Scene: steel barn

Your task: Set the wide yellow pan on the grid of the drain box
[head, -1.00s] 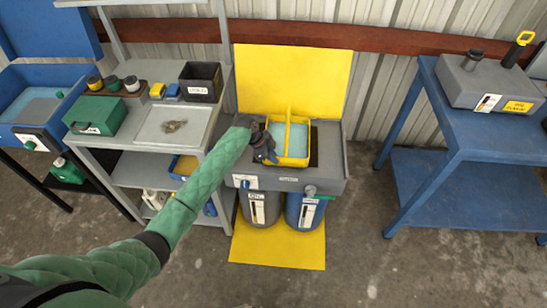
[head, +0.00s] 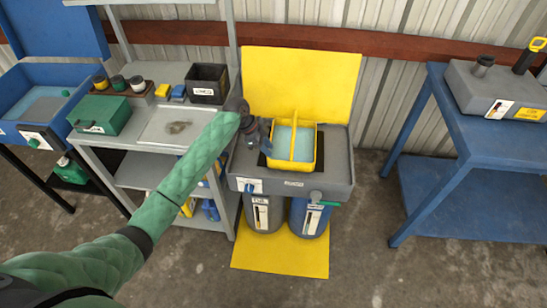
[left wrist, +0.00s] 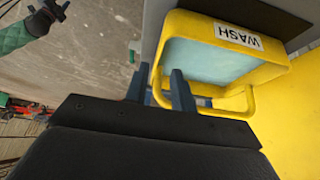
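The wide yellow pan (head: 309,152) holds pale blue liquid and has a raised yellow handle across its middle. It sits level over the dark grid (head: 318,135) on top of the grey drain box (head: 335,172) and appears to rest on it. The left wrist view shows the pan (left wrist: 188,30) with a WASH label. My left gripper (head: 266,131) is beside the pan's left edge in the head view. In the left wrist view its blue fingers (left wrist: 160,88) are apart near the handle, with nothing clamped between them. My right gripper (left wrist: 50,12) shows small in that view.
The yellow lid (head: 300,80) stands open behind the box. Two canisters (head: 310,217) are below it. A grey shelf (head: 150,165) with a green case (head: 100,116) and a black bin (head: 208,83) stands left. A blue table (head: 480,130) stands right, with bare floor between.

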